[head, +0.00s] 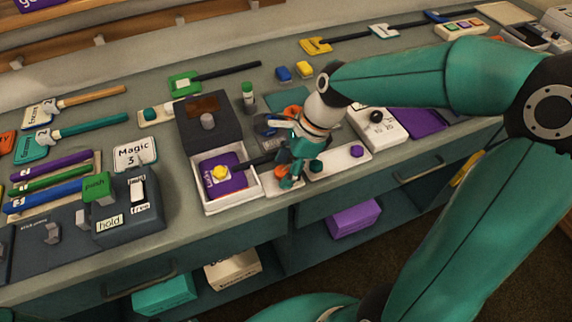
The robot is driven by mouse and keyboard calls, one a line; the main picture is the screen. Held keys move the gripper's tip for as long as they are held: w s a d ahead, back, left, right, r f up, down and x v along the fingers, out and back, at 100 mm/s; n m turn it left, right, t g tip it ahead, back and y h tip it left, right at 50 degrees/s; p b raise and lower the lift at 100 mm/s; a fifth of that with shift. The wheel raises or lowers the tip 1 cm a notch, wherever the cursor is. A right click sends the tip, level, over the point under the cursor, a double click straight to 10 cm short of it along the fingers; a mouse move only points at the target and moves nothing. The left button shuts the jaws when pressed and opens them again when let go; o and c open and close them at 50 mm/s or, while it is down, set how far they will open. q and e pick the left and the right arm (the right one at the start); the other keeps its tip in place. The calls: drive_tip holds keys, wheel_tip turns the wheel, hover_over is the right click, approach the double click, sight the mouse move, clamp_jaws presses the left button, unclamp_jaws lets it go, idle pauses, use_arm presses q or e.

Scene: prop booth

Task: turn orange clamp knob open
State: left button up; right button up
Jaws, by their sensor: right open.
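An orange knob (281,171) shows beside and partly behind the fingers, on a small pale base. I cannot tell whether the fingers touch it, and its turn position is too small to read. The box holds a purple piece with a yellow knob (220,173). My left gripper is out of view.
A white strip (338,162) with green and purple knobs lies right of the gripper. A white box with a black dial (376,115) stands behind it. A dark box (206,122) stands to the left. Wands and a switch panel (128,214) fill the counter's left.

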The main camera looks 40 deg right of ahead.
drive_tip(key=shift+c, duration=0.2)
clamp_jaws()
